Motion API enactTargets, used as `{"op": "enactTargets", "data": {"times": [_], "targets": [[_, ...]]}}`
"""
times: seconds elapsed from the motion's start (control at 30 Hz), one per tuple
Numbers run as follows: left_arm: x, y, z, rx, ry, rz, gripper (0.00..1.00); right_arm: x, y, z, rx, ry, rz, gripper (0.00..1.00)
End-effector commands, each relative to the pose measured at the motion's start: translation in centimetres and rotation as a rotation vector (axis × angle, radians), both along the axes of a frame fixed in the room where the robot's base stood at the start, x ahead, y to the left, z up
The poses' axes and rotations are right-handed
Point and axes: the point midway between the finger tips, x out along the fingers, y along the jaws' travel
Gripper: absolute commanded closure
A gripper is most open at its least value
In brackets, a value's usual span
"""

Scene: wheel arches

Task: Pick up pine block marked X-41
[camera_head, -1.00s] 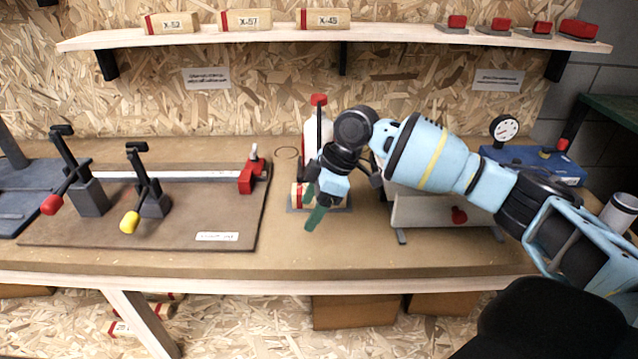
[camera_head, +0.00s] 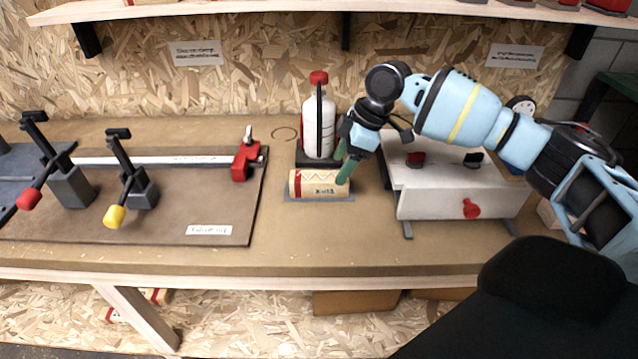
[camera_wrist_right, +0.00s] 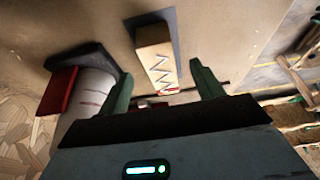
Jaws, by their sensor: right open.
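A pale pine block (camera_head: 318,184) with a red end lies on its side on a grey pad (camera_head: 320,199) on the bench. Its mark starts with X; the rest is too blurred to read surely. My right gripper (camera_head: 345,160) is open and empty, its green fingers above and near the block's right end, covering a bit of it. In the right wrist view the block (camera_wrist_right: 155,62) shows ahead, between and beyond the two open fingers (camera_wrist_right: 160,75). My left gripper is not in view.
A white bottle with a red top (camera_head: 318,125) stands just behind the block. A brown board with clamps (camera_head: 225,215) lies to the left. The bench front is clear.

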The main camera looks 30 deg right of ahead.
Motion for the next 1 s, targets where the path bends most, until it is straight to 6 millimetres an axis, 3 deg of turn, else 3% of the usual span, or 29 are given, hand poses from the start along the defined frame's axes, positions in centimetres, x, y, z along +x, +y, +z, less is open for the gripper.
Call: {"op": "enactTargets", "data": {"times": [0.13,0.5,0.77,1.0], "targets": [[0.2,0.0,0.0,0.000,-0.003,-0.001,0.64,0.0,0.0,-0.5,0.000,0.000,0.000,0.34],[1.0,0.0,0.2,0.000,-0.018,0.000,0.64,0.7,0.9,-4.8,0.001,-0.001,0.000,0.34],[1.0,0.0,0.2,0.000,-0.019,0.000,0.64,0.7,1.0,-5.1,0.000,-0.001,0.000,0.34],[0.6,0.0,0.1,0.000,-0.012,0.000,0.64,0.7,0.9,-5.1,0.000,-0.001,0.000,0.61]]}}
